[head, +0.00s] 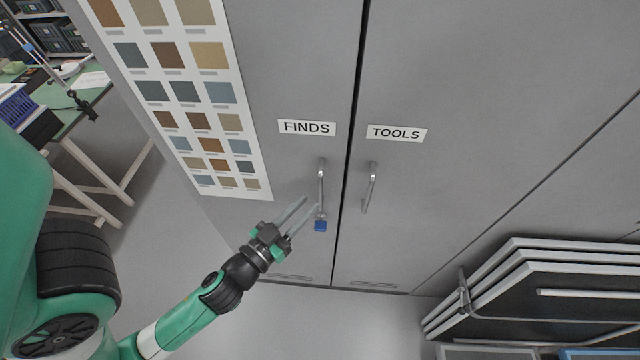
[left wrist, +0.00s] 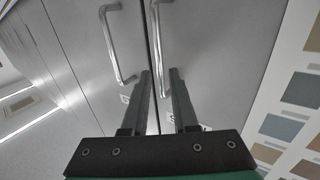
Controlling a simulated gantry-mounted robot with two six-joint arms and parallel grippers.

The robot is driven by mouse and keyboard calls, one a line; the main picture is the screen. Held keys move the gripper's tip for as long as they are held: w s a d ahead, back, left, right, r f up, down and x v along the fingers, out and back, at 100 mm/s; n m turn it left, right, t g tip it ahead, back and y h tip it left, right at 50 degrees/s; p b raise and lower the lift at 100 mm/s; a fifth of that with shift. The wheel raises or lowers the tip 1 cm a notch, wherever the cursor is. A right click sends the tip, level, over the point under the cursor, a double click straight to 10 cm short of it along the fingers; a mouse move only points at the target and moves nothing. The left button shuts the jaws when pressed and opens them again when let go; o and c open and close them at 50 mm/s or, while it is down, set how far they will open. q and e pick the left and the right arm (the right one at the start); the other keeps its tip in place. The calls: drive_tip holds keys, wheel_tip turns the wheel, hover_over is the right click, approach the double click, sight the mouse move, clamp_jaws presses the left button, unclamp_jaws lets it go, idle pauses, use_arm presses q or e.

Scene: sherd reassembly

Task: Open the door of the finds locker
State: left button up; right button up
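The finds locker door (head: 270,90) is grey, bears a FINDS label (head: 307,128) and stands shut. Its upright metal bar handle (head: 321,184) is near the door's right edge. My left gripper (head: 311,203) is open just left of the handle's lower end in the head view. In the left wrist view my left gripper (left wrist: 159,72) has its two fingers apart, with the finds handle (left wrist: 156,45) lined up between them. I cannot tell whether the fingers touch it. A blue tag or lock (head: 320,225) is below the handle. My right gripper is not in view.
The TOOLS door (head: 470,110) with its own handle (head: 369,188) is right beside, across a dark seam. A colour chart (head: 205,110) is on the left of the finds door. Stacked panels (head: 540,275) stand at lower right. A green-topped table (head: 75,105) is at far left.

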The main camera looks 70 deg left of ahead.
sight(319, 193)
use_arm(q)
drive_tip(key=x, duration=0.1)
drive_tip(key=p+x, duration=0.1)
drive_tip(key=x, duration=0.1)
drive_tip(key=p+x, duration=0.1)
drive_tip(key=x, duration=0.1)
drive_tip(key=shift+w+r, duration=0.15)
drive_tip(key=shift+r, duration=0.15)
drive_tip(key=shift+w+a+f, duration=0.2)
drive_tip(key=shift+w+a, duration=0.05)
drive_tip(key=shift+w, duration=0.1)
clamp_jaws()
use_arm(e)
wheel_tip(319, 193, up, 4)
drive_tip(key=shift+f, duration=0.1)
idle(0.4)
